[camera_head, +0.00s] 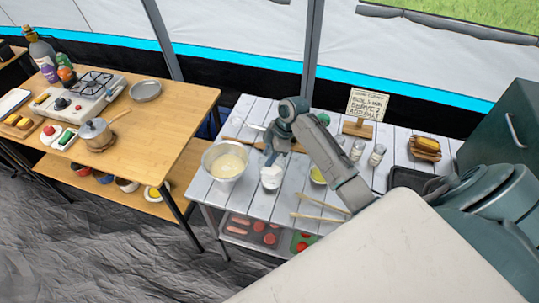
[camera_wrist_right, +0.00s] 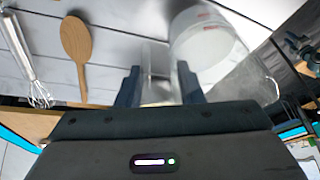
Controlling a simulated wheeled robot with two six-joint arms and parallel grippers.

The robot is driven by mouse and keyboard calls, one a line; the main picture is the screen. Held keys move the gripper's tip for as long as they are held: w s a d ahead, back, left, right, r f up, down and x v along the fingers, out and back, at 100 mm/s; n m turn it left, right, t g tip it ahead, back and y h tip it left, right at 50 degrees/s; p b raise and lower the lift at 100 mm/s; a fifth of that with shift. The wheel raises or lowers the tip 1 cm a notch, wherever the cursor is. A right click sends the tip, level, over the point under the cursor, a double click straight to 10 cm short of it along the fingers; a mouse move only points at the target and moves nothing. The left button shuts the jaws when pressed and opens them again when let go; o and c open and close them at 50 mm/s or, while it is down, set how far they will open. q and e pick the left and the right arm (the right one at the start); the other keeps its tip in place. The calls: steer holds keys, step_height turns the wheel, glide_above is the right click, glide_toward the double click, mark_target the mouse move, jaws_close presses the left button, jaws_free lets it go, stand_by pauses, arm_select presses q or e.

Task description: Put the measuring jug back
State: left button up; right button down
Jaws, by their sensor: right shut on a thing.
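The measuring jug (camera_head: 271,178) is a small pale vessel at the middle of the white slatted table (camera_head: 285,205). In the right wrist view the jug (camera_wrist_right: 207,45) is whitish and see-through with red markings. My right gripper (camera_head: 272,158) comes down from above at the jug. In the right wrist view its two fingers (camera_wrist_right: 158,85) are closed around the jug's clear handle. The jug looks close to the table; I cannot tell whether it touches. My left gripper is not in view.
A bowl of pale batter (camera_head: 227,162) stands left of the jug. A yellow-filled bowl (camera_head: 318,175) and wooden sticks (camera_head: 320,215) lie to the right. A wooden spoon (camera_wrist_right: 77,45) and a whisk (camera_wrist_right: 37,75) lie nearby. A sign (camera_head: 367,104) and jars (camera_head: 376,155) stand farther right.

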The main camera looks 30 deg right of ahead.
steer(key=shift+f, duration=0.7)
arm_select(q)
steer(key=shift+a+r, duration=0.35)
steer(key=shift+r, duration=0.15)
arm_select(e)
steer(key=shift+f, duration=0.1)
steer(key=shift+f, duration=0.1)
steer(key=c, duration=1)
jaws_free()
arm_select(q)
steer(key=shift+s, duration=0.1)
arm_select(e)
steer(key=shift+o, duration=0.2)
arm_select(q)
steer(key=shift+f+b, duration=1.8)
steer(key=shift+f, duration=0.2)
arm_select(e)
steer(key=v, duration=1.2)
